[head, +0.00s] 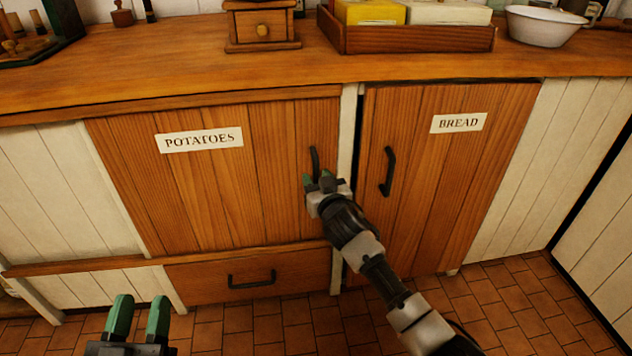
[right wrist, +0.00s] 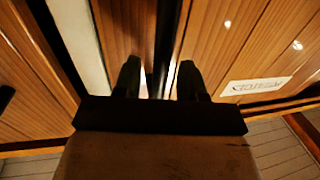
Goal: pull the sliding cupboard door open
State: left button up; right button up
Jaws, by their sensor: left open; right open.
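The wooden cupboard door labelled POTATOES (head: 225,205) stands under the counter, with a black vertical handle (head: 314,160) near its right edge. My right gripper (head: 318,182) is open at the lower part of that handle. In the right wrist view, the dark handle (right wrist: 166,40) runs between the two spread fingers (right wrist: 159,82); I cannot tell whether they touch it. My left gripper (head: 137,318) is open and empty, low in front of the cupboards and away from the door.
A second wooden door labelled BREAD (head: 450,190) with its own handle (head: 388,172) is right of a white post (head: 346,130). A drawer (head: 250,280) sits below the POTATOES door. A wooden tray (head: 410,40), a drawer box (head: 262,27) and a white bowl (head: 543,28) stand on the counter.

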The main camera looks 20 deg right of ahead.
jog(key=shift+w, duration=0.4)
grip_shut()
jog(key=shift+a, duration=0.15)
